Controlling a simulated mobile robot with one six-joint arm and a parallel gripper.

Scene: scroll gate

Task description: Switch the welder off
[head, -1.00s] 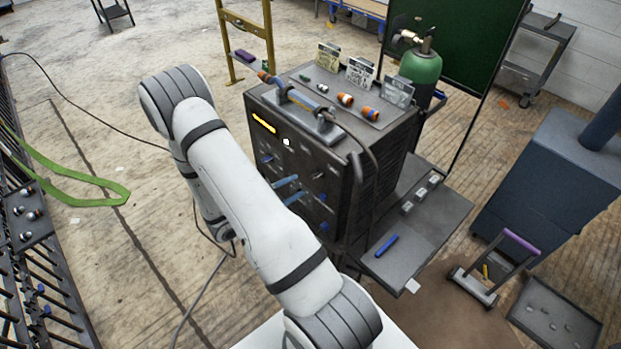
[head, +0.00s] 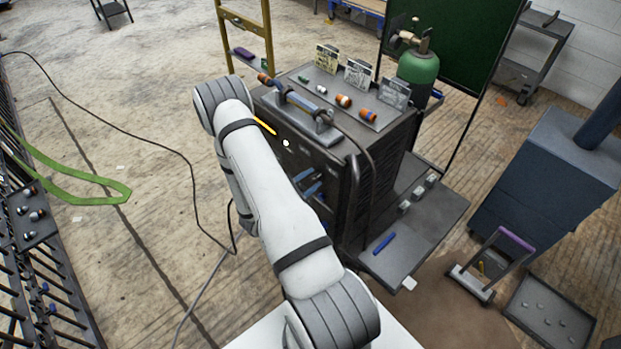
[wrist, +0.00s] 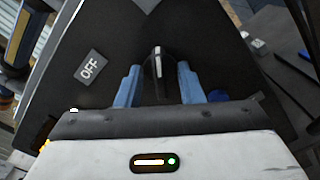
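The welder (head: 352,143) is a dark box with a black front panel, a yellow display strip and a handle on top. My arm covers much of its front. In the wrist view, the panel (wrist: 205,35) carries a grey OFF label (wrist: 90,67) at left. A dark lever with a pale tip (wrist: 157,56) stands between the two blue fingers of my gripper (wrist: 158,80). The fingers are spread apart, with a gap showing on each side of the lever. In the head view, my gripper (head: 311,187) is close to the welder front, partly hidden by my arm.
A side shelf (head: 425,225) with a blue stick (head: 384,243) juts out right of the welder. A green gas cylinder (head: 418,66) stands behind. Labels and plugs sit on top. A cable (head: 150,137) crosses the open floor at left.

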